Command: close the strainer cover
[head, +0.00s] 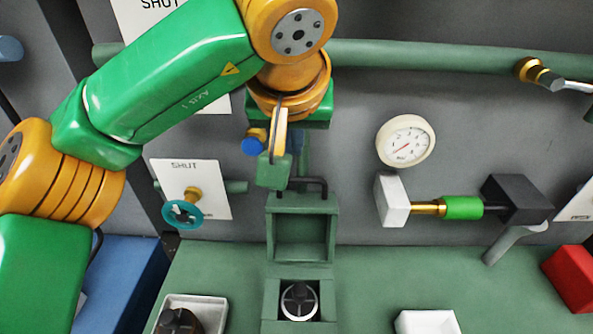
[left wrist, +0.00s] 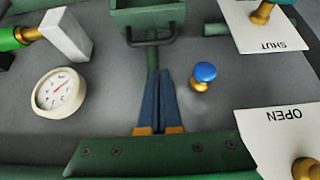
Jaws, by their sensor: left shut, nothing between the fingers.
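The strainer cover (head: 302,242) appears to be the green, box-like frame standing raised against the grey wall, with a dark bar handle (head: 308,183) on its top edge. Below it, the green strainer body (head: 270,306) holds a round dark part with a silver rim (head: 299,301). My left gripper (head: 274,172) is shut and empty, just above the handle in the head view. In the left wrist view, its fingers (left wrist: 160,74) point toward the handle (left wrist: 150,42), with the green cover (left wrist: 148,15) beyond. I cannot tell whether they touch it. My right gripper is not in view.
A blue knob (left wrist: 205,72) on a brass stem is close beside my fingers. A gauge (head: 406,141) and a white block (head: 391,201) are to the right. A teal valve wheel (head: 182,214) is at left.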

